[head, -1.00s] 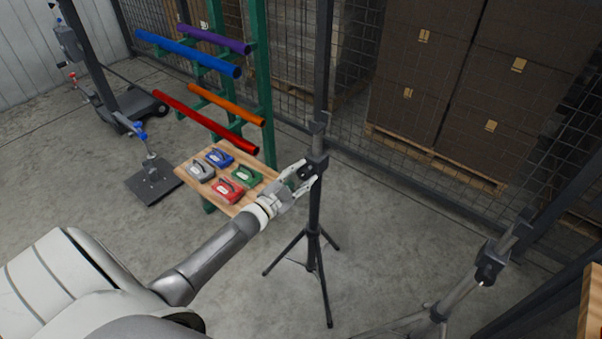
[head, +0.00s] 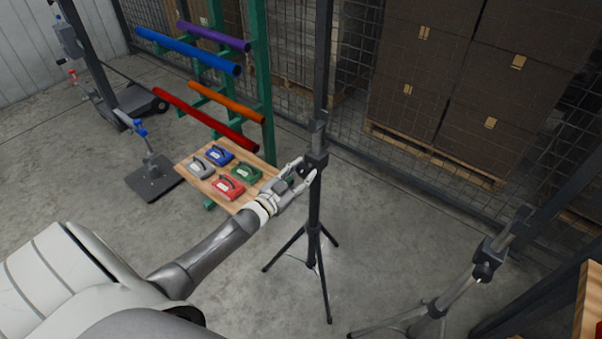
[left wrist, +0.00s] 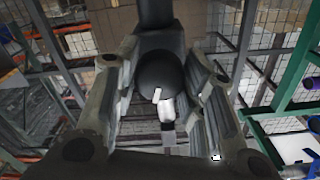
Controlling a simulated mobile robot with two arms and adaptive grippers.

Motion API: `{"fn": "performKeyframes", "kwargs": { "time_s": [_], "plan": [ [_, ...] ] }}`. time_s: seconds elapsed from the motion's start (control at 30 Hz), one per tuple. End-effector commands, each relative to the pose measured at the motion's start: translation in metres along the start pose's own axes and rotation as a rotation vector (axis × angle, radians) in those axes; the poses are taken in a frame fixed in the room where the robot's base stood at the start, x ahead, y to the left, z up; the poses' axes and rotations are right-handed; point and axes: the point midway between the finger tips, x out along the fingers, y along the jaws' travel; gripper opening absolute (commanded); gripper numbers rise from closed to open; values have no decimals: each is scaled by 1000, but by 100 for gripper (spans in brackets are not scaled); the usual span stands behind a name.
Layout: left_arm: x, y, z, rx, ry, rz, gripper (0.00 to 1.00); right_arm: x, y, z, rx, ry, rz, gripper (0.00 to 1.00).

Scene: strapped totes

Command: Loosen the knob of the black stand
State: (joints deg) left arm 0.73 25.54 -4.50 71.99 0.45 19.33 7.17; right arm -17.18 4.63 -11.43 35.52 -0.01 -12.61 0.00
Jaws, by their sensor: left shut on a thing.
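The black stand (head: 315,205) stands upright on its tripod legs in the middle of the head view, with a clamp block near the top of its lower tube. Its round black knob (left wrist: 158,72) sits between the fingers in the left wrist view, with a white mark on its face. My left gripper (head: 305,172) is at the left side of that clamp block, shut on the knob. The gripper (left wrist: 165,62) also shows in the left wrist view, one finger on each side of the knob. In the head view the fingers partly hide the knob. My right gripper is out of view.
A grey stand (head: 462,285) is at lower right. Mesh fence and stacked boxes (head: 470,85) are behind. Floor around the tripod is clear.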

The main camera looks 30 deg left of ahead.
Motion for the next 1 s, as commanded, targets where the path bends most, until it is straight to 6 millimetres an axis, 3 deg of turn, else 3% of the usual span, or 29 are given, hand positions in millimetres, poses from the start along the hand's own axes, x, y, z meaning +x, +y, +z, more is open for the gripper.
{"fn": "performKeyframes", "kwargs": {
  "time_s": [0.13,0.17,0.3,0.73,1.0],
  "plan": [
    [-1,1,2,1,-5,1,14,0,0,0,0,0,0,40],
    [-1,1,2,1,-5,1,41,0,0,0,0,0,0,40],
    [-1,1,2,1,-3,1,59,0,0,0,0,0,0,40],
    [-6,0,2,1,-3,0,60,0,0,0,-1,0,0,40],
    [-48,1,2,0,-5,2,60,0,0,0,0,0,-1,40]
  ]
}}
